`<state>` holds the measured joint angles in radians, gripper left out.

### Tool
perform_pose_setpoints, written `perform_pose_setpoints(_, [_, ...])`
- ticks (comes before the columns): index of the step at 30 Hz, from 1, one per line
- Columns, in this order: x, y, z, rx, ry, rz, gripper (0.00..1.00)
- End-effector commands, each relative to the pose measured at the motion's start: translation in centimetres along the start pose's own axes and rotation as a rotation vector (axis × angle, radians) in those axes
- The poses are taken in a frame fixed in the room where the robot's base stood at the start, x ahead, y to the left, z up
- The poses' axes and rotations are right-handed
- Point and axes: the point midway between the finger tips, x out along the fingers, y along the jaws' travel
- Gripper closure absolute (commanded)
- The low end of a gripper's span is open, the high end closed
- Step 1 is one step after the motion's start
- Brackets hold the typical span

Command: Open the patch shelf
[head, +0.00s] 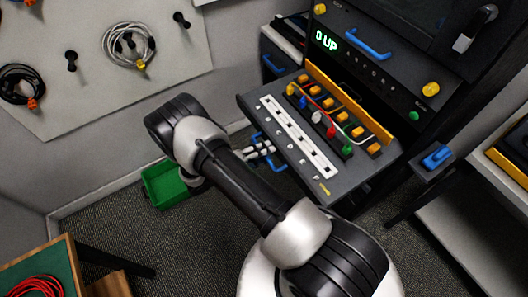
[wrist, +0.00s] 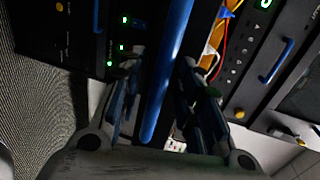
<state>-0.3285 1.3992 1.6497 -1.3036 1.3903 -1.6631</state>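The patch shelf (head: 345,185) is a grey tray standing out from the dark rack, with its top exposed. It carries a white slotted strip, orange blocks and coloured plugs on cables. My gripper (head: 262,151) is at the shelf's front left edge, low beside its blue handle. In the wrist view the long blue handle (wrist: 168,65) runs between the two fingers of my gripper (wrist: 162,85). The fingers look parted, with narrow dark gaps beside the handle. Contact with the handle is hard to make out. My arm covers part of the floor before the shelf.
The rack panel (head: 385,70) above has a lit green display, a blue handle and yellow knobs. A green bin (head: 165,185) stands on the floor at left. Coiled cables (head: 128,45) hang on the wall board. A bench (head: 485,215) stands at right; a wooden table is at lower left.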

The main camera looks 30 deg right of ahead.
Motion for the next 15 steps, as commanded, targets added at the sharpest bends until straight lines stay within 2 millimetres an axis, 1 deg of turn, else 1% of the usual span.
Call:
perform_pose_setpoints(5, [-0.1, 0.0, 0.0, 0.0, 0.0, 0.0, 0.68])
perform_pose_setpoints(8, [-0.7, 0.0, 0.1, 0.0, -0.002, 0.0, 0.68])
perform_pose_setpoints(11, [-2.2, 0.0, 0.1, 0.0, -0.005, 0.001, 0.68])
perform_pose_setpoints(15, [-5.2, 0.1, 0.1, 0.0, -0.006, 0.001, 0.68])
